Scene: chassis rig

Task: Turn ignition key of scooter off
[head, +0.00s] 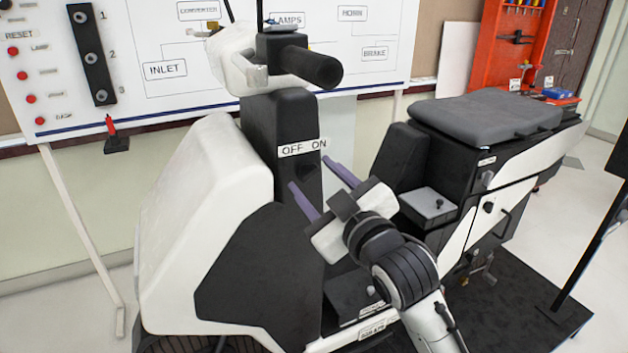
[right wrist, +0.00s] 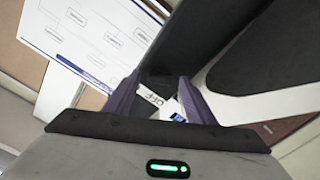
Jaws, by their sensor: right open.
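The scooter (head: 190,230), white and black, stands in the middle of the head view. Its dark front column (head: 262,130) carries a white OFF ON label (head: 303,147). A small dark shape (head: 308,171), seemingly the ignition key, sits just below the label; its angle cannot be told. My right gripper (head: 310,172) is open, its two purple fingers pointing at the column on either side of that shape. In the right wrist view the fingers (right wrist: 158,84) stand apart, with the OFF part of the label (right wrist: 150,97) between them. The key is not clear there. My left gripper is out of view.
The black handlebar grip (head: 310,66) juts out above the label. The grey seat (head: 485,112) and a small grey box (head: 430,204) lie to the right of the gripper. A labelled whiteboard (head: 210,75) stands behind the scooter.

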